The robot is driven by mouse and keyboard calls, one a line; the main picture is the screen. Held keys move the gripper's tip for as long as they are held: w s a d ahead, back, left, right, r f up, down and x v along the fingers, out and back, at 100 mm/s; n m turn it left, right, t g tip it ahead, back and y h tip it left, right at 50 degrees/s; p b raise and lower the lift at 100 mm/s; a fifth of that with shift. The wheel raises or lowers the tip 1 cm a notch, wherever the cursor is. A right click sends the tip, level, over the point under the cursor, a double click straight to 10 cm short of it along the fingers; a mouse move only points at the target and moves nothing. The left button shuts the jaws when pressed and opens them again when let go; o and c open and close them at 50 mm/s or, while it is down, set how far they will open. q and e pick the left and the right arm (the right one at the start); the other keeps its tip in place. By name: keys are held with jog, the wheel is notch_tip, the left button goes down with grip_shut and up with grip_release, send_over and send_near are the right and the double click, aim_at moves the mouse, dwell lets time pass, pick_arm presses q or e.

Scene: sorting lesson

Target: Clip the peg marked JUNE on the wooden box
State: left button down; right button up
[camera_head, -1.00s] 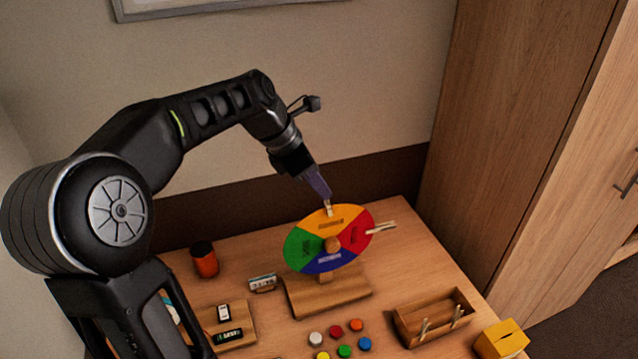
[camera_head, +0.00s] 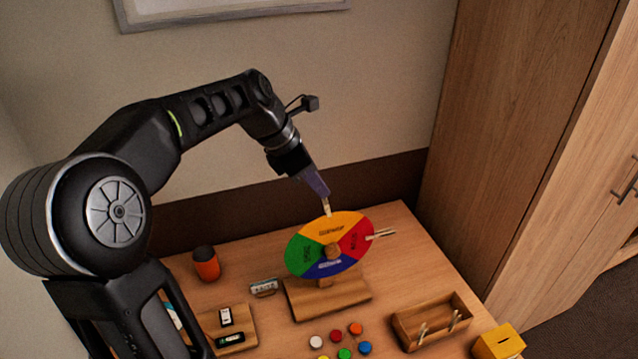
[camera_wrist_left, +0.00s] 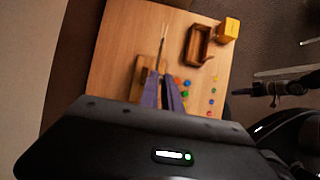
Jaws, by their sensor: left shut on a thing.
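My left gripper (camera_head: 325,196) is shut on a pale wooden peg (camera_head: 327,208), held at the top edge of the coloured season wheel (camera_head: 298,240). The peg's lower end overlaps the yellow sector's rim in the head view; I cannot tell whether it touches. Its marking is unreadable. Another peg (camera_head: 381,234) sticks out from the wheel's red side. The open wooden box (camera_head: 408,332) stands at the front right, with two pegs (camera_head: 423,329) (camera_head: 455,316) at its near wall. The box also shows in the left wrist view (camera_wrist_left: 191,48), beyond my left fingers (camera_wrist_left: 163,92).
Several coloured discs (camera_head: 344,353) lie in front of the wheel's wooden base (camera_head: 300,305). A yellow slotted box (camera_head: 499,341) is right of the wooden box. An orange cup (camera_head: 206,264), a small label block (camera_head: 264,287) and a wooden board (camera_head: 245,324) stand left.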

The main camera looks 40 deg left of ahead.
pick_arm(q)
jog(key=shift+s+a+r+p, duration=0.15)
jog(key=shift+r+p, duration=0.15)
jog(key=shift+r, duration=0.35)
jog(key=shift+s+r+p, duration=0.1)
jog(key=shift+r+p, duration=0.15)
jog(key=shift+r, duration=0.4)
jog(key=shift+f, duration=0.15)
